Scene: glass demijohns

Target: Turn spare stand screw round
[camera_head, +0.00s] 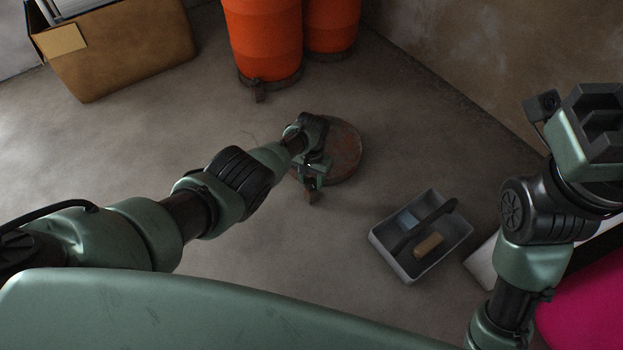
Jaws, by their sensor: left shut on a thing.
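The spare stand (346,150) is a low, round, rusty reddish-brown disc lying on the concrete floor, with nothing standing on it. My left gripper (311,184) is at its front left edge, shut on the stand's screw (312,198), a small rusty brown piece whose end shows just below the fingers. My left wrist hides the left part of the stand and much of the screw. My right gripper (598,112) is raised at the far right, partly cut by the picture's edge, away from the stand; its jaw opening cannot be made out.
Two orange demijohns (264,38) stand behind, the front one on a stand with its own screw (259,92). A grey tote (408,268) holding a tan block is at right front. A brown box (130,55) stands back left. Floor at left is clear.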

